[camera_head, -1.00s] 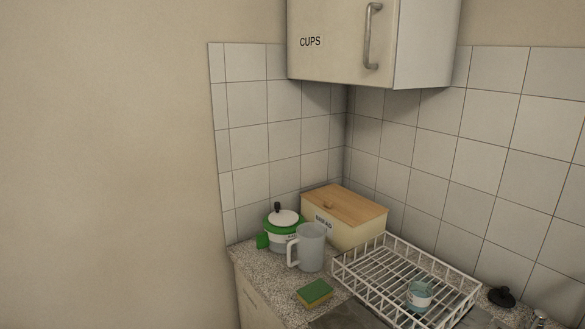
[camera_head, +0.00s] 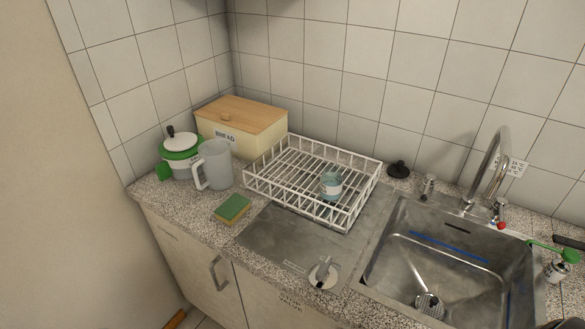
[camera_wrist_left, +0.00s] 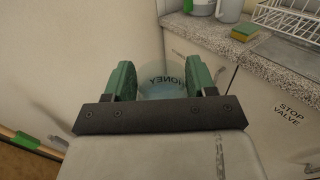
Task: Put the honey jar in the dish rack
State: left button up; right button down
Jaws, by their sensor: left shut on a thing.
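The honey jar (camera_wrist_left: 162,84) is clear glass with the word HONEY on it, seen in the left wrist view. My left gripper (camera_wrist_left: 160,78) is shut on it, with a green finger on each side of the jar. The jar is held in front of the cabinet, below the counter edge in that view. The white wire dish rack (camera_head: 262,190) stands on the counter in the head view; its corner also shows in the left wrist view (camera_wrist_left: 288,18). Neither gripper is seen in the head view.
A glass jar (camera_head: 331,185) with a pale label stands in the rack's right part; the rest is empty. A grey jug (camera_head: 215,165), green-white pot (camera_head: 181,152), bread box (camera_head: 245,133) and sponge (camera_head: 232,208) are to its left. The sink (camera_head: 450,275) is to the right.

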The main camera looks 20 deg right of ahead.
aim_at(288, 178)
jog(key=i+j+z, duration=0.15)
jog(key=z, duration=0.2)
jog(key=i+j+z, duration=0.1)
jog(key=z, duration=0.2)
jog(key=i+j+z, duration=0.1)
jog(key=j+z, duration=0.25)
jog(key=l, duration=0.1)
